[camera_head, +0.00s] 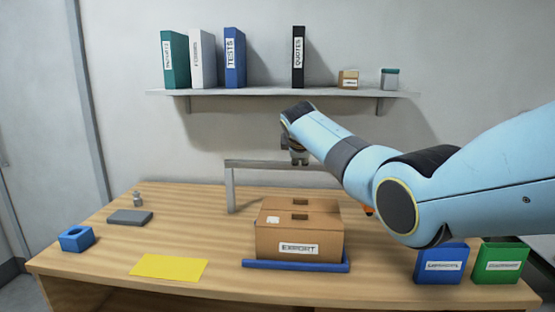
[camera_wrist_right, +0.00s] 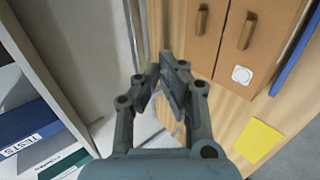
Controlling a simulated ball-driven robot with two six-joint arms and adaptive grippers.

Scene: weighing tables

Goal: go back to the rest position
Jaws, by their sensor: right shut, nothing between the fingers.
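My right arm comes in from the right in the head view, light blue, raised over the back of the table. My right gripper (camera_head: 300,160) is small and dark there, above and behind the brown EXPORT box (camera_head: 270,238). In the right wrist view the right gripper (camera_wrist_right: 174,58) is shut, with nothing between its fingers. The box's brown top (camera_wrist_right: 230,50) with dark handle slots shows beyond the fingers, apart from them. My left gripper is not in view.
The wooden table (camera_head: 100,262) carries a blue tray (camera_head: 297,265) under the box, a yellow sheet (camera_head: 168,267), a grey slab (camera_head: 130,217), a blue holder (camera_head: 76,239), and blue (camera_head: 440,264) and green (camera_head: 500,264) bins. A wall shelf (camera_head: 270,92) holds binders behind the arm.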

